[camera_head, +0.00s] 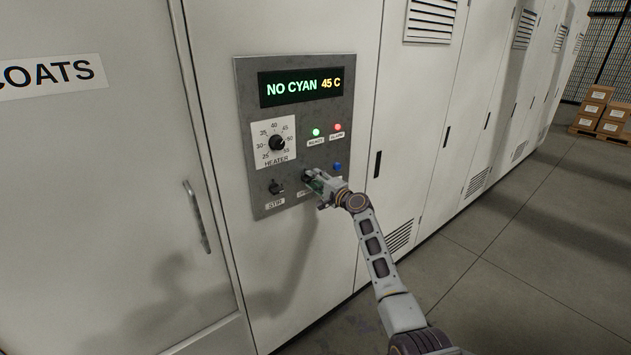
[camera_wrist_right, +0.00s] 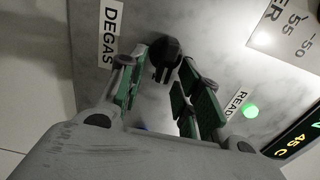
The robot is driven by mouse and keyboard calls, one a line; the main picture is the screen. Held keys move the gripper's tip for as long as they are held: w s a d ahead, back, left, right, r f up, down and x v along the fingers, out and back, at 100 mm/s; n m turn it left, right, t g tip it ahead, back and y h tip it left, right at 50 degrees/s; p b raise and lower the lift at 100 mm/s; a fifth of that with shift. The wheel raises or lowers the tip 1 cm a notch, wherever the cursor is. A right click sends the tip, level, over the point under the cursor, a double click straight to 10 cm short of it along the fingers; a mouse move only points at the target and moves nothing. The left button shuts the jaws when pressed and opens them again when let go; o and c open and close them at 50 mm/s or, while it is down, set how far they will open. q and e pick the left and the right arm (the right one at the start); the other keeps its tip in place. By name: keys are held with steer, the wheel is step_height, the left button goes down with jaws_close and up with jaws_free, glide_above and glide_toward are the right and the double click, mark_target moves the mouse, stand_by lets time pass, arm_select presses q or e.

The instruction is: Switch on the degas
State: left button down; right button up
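The degas knob (camera_wrist_right: 165,55) is a black knob beside the DEGAS label (camera_wrist_right: 107,34) in the right wrist view. In the head view the knob (camera_head: 307,175) shows at the lower right of the grey control panel (camera_head: 245,110), partly hidden by my right gripper (camera_head: 316,181). In the right wrist view my right gripper (camera_wrist_right: 157,72) is open, with its green-padded fingers apart and the knob between or just beyond the tips. I cannot tell whether a finger touches it. My left gripper is not in view.
The panel holds a display (camera_head: 300,86) reading NO CYAN 45 C, a heater dial (camera_head: 277,143), a stir knob (camera_head: 276,187), a green ready light (camera_head: 316,132), a red alarm light (camera_head: 338,127) and a blue button (camera_head: 337,166). A door handle (camera_head: 197,216) stands out at left.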

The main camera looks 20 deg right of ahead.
steer(key=shift+s, duration=0.15)
steer(key=v, duration=1.1)
steer(key=shift+s+d, duration=0.15)
steer(key=shift+s, duration=0.15)
stand_by(0.4)
stand_by(0.6)
